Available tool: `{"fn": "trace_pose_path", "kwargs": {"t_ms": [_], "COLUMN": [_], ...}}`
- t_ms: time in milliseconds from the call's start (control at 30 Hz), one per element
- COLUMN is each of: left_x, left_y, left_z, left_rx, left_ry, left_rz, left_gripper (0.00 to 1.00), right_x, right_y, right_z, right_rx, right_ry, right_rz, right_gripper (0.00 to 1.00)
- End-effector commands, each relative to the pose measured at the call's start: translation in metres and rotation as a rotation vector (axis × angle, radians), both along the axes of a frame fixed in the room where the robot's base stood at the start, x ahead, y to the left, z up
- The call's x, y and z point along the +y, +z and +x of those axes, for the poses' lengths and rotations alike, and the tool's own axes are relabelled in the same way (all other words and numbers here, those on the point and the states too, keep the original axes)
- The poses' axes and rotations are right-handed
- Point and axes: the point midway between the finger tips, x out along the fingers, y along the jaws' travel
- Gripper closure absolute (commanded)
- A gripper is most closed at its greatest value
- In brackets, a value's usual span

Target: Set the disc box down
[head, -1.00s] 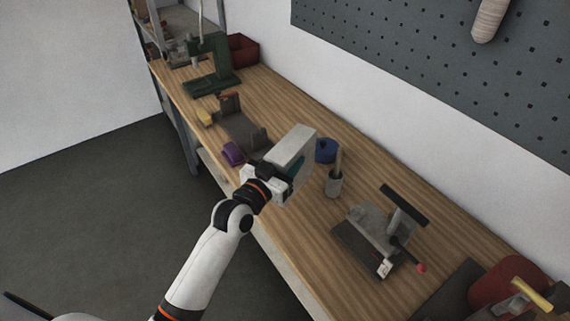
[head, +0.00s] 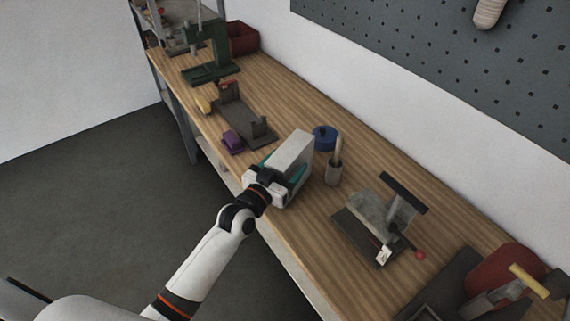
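The disc box (head: 291,153) is a pale grey box with some teal low on its side. It stands upright at the front part of the wooden workbench (head: 330,252), in the middle of the head view. My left gripper (head: 272,180) is at the near lower side of the box and appears shut on it; the fingertips are partly hidden. The box's base looks at or very near the bench top, but I cannot tell if it bears on it. My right gripper is not in view.
A blue round container (head: 325,138) and a grey cup with a handle (head: 333,174) stand close behind the box. A purple block (head: 232,142) and a dark bracket fixture (head: 243,112) lie to the left. A grey clamp device (head: 378,220) stands right. Bare wood lies between.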

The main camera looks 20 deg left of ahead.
Motion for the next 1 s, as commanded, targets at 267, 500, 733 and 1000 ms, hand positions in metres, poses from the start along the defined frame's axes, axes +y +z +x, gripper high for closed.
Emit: {"fn": "trace_pose_path", "kwargs": {"t_ms": [267,500,733,1000], "left_x": [0.0,0.009,0.022,0.031], "left_y": [0.003,0.0,-0.001,0.001], "left_z": [0.0,-0.033,-0.082,-0.113], "left_rx": [-0.001,0.001,0.002,0.001], "left_ry": [0.0,-0.001,-0.001,-0.001], "left_rz": [0.0,0.001,0.001,0.0], "left_gripper": [0.27,0.27,0.27,0.27], "right_x": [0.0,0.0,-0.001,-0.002], "right_y": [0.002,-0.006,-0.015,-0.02], "right_z": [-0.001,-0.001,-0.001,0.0], "right_rx": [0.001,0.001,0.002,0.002], "right_ry": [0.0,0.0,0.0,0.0], "right_rz": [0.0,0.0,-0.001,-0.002], "right_gripper": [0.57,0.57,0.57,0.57]}}
